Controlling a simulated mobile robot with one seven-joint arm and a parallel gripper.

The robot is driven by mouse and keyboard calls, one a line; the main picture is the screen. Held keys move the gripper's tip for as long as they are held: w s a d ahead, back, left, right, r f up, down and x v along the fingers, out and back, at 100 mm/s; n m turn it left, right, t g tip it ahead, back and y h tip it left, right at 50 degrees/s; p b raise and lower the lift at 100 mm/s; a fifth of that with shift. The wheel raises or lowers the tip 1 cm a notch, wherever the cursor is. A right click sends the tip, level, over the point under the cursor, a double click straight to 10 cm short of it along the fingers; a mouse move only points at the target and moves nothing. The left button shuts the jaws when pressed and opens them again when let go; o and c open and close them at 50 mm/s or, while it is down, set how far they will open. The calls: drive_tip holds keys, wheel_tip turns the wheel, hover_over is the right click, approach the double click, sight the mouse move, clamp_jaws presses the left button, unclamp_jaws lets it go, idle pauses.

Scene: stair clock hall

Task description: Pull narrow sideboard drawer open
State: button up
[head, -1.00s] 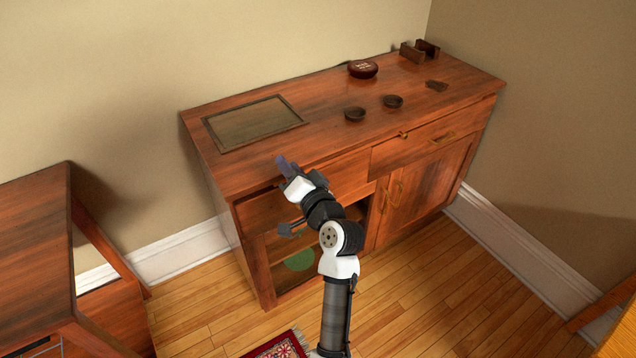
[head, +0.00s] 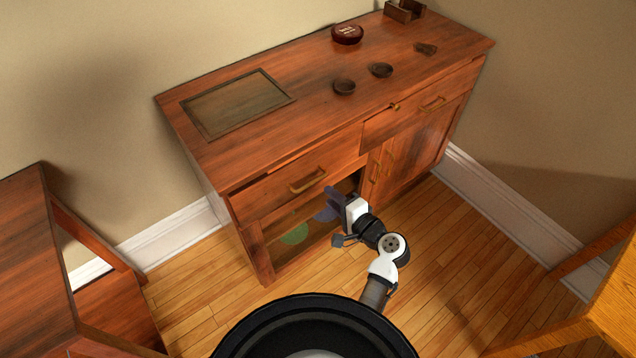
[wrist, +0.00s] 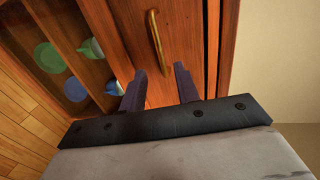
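The wooden sideboard (head: 330,125) stands against the wall. Its left drawer (head: 270,192) has a curved brass handle (head: 307,180) and looks shut. My gripper (head: 335,197) is low in front of the sideboard, below and right of the left drawer's handle. In the wrist view, my gripper (wrist: 160,85) has its two dark fingers spread, with nothing between them. The brass handle (wrist: 157,43) stands beyond the fingertips, apart from them.
An open shelf below the left drawer holds green (head: 294,233) and blue dishes (wrist: 75,89). Wooden furniture stands at left (head: 35,250) and right (head: 610,310).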

drive_tip(key=p+x, duration=0.1)
drive_tip(key=x, duration=0.6)
drive_tip(key=shift+s, duration=0.1)
clamp_jaws()
